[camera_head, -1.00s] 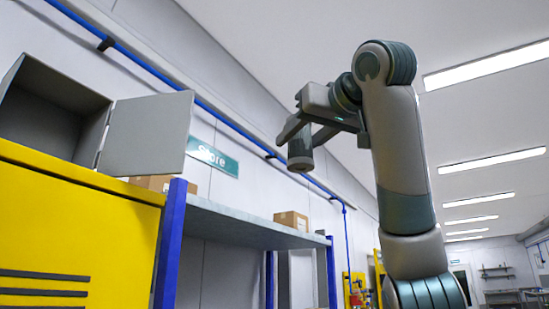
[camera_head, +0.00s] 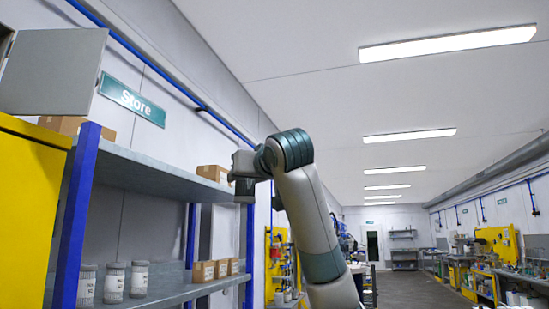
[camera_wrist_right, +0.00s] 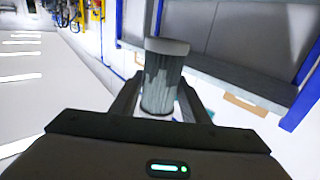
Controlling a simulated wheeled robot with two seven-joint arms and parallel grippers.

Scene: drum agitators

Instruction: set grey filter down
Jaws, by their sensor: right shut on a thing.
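The grey filter (camera_wrist_right: 160,85) is a ribbed cylinder with a pale end cap. In the right wrist view it sits between the two dark fingers of my right gripper (camera_wrist_right: 160,105), which is shut on it. In the head view my right gripper (camera_head: 245,175) is near the upper shelf's right end; its fingers and the filter cannot be made out clearly there. In the wrist view the filter is seen in front of the wall and shelf edge, held in the air. My left gripper is in neither view.
A blue-posted rack has an upper shelf (camera_head: 150,173) with cardboard boxes (camera_head: 213,173) and a lower shelf (camera_head: 190,291). Several small boxes (camera_head: 203,271) and three pale labelled canisters (camera_head: 114,282) stand on the lower shelf. A yellow cabinet (camera_head: 25,210) stands at the left. The aisle floor (camera_head: 412,285) is clear.

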